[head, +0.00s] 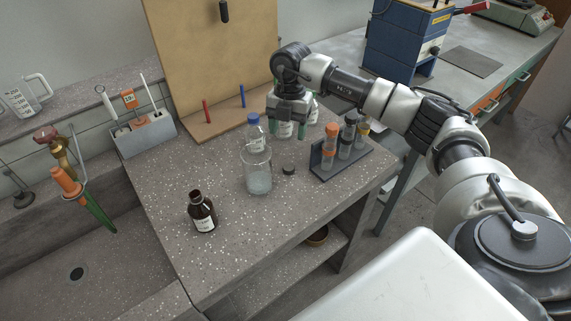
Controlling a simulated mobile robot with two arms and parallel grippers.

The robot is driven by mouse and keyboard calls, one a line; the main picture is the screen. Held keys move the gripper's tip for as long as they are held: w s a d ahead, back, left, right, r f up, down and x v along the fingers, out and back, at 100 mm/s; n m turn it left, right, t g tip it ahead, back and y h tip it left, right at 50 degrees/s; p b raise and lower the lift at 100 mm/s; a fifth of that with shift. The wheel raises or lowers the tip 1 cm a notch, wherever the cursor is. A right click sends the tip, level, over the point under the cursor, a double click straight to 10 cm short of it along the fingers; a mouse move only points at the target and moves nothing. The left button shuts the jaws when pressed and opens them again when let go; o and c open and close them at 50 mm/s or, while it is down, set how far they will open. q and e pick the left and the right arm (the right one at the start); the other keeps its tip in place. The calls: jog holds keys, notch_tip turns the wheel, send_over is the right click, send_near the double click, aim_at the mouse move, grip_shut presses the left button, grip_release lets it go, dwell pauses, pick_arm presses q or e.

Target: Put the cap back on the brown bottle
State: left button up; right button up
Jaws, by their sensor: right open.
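The brown bottle (203,216) stands upright and uncapped at the front of the speckled bench, with a white label on its side. A small dark cap (288,170) lies on the bench, right of a glass beaker (258,178). My right gripper (288,132) is open and points down near the back of the bench, behind the cap in the picture. A pale labelled bottle shows between and behind its fingers, partly hidden; I cannot tell whether they touch. My left gripper is not in view.
A blue-capped clear bottle (254,132) stands behind the beaker. A dark rack (342,160) of tubes stands right of the cap. A wooden board (218,60) rises at the back. A sink (90,255) lies left. Bench around the brown bottle is clear.

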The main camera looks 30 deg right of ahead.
send_over(289, 167)
jog(key=w, duration=0.1)
notch_tip(289, 167, down, 6)
jog(key=shift+w+d+r, duration=0.15)
jog(key=f, duration=0.2)
jog(key=s+f+p, duration=0.1)
jog(key=f, duration=0.1)
jog(key=shift+f, duration=0.55)
jog(key=shift+s, duration=0.1)
jog(key=shift+c, duration=0.4)
jog(key=c, duration=0.9)
